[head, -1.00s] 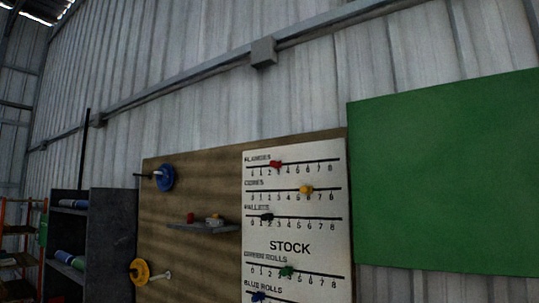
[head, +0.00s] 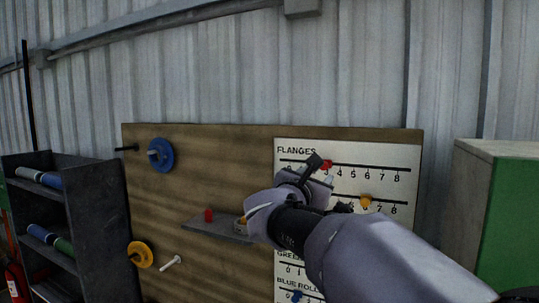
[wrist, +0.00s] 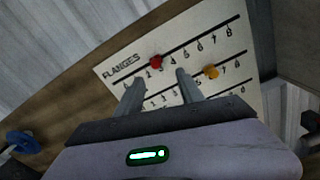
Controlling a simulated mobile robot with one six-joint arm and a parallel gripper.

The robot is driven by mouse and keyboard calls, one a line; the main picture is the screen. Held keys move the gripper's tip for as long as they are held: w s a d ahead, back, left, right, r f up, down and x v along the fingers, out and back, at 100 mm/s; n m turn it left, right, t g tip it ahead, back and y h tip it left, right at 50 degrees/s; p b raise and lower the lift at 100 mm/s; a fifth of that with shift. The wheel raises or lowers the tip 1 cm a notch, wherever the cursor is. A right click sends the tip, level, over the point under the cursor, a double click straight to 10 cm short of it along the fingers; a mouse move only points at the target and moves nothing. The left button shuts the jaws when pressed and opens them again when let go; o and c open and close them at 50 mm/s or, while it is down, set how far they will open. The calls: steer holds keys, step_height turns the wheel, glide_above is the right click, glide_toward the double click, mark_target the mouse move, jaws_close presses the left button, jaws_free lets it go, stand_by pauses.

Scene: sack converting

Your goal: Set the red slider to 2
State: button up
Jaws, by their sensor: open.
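The red slider (head: 327,165) sits on the top line, marked FLANGES, of the white stock board (head: 405,160). It stands at about the 3, just left of the 4; it also shows in the wrist view (wrist: 156,61). My gripper (head: 322,170) is raised in front of the board, just by the red slider in the head view. In the wrist view my two fingers (wrist: 158,82) are apart and empty. The red slider shows beyond and between the fingertips, and I see no contact. My gripper hides the low numbers of the upper lines in the head view.
A yellow slider (head: 366,201) is on the line below, close to my right finger in the wrist view. A small shelf (head: 205,226) with a red piece juts out left of the board. A green-sided box (head: 505,215) stands at the right.

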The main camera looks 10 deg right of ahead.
steer(key=p, duration=0.3)
glide_toward(324, 166)
steer(key=a+x, duration=0.1)
steer(key=x, duration=0.4)
steer(key=w+d+p, duration=0.1)
steer(key=w+d, duration=0.1)
steer(key=d, duration=0.1)
steer(key=shift+w+d, duration=0.15)
steer(key=shift+w, duration=0.6)
steer(key=c, duration=0.3)
jaws_close()
steer(key=shift+f, duration=0.1)
